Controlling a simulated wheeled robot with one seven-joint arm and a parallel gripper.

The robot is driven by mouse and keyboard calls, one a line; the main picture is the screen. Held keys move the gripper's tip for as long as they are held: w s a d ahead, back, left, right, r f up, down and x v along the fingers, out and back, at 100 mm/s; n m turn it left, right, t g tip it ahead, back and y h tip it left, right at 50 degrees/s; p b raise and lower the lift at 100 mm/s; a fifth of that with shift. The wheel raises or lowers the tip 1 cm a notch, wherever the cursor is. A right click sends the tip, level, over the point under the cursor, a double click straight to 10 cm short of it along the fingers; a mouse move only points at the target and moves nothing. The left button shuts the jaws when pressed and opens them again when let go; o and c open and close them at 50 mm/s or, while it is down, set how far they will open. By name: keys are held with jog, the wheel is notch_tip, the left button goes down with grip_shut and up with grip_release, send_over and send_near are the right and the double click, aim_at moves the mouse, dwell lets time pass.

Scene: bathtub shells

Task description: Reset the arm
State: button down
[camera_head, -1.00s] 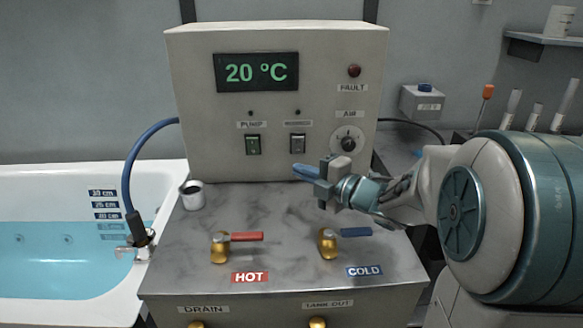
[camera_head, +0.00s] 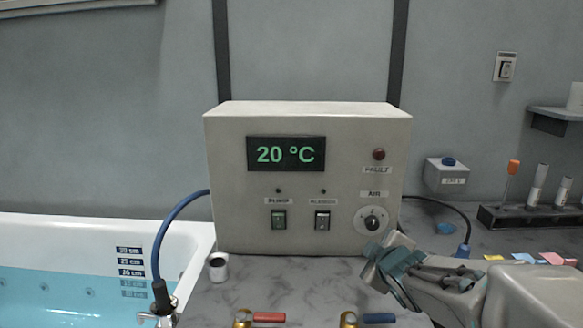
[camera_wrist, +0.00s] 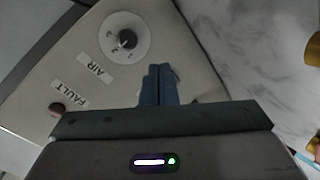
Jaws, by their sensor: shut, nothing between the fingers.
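My gripper (camera_wrist: 158,85) shows in the wrist view with its two blue fingers together and nothing between them. In that view the fingers point at the front of the control box (camera_wrist: 150,30), just below the AIR knob (camera_wrist: 127,39). In the head view my arm (camera_head: 440,280) comes in from the lower right and its wrist end is in front of the box's lower right corner. The fingers cannot be made out there.
A white cup (camera_head: 218,266) stands on the marbled counter (camera_head: 270,285) left of my arm. Red (camera_head: 268,317) and blue (camera_head: 379,318) tap levers are at the bottom edge. The bathtub (camera_head: 75,230) with water is at left. A tube rack (camera_head: 520,215) stands at right.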

jog(key=s+a+f+m+g+p, duration=0.1)
jog(key=s+m+g, duration=0.4)
jog(key=s, duration=0.6)
jog(key=s+a+f+m+g+p, duration=0.1)
jog(key=s+m+g+p, duration=0.3)
jog(key=s, duration=0.6)
jog(key=a+m+g, duration=0.1)
jog(key=m, duration=0.1)
jog(key=shift+s+m, duration=0.35)
jog(key=shift+m, duration=0.05)
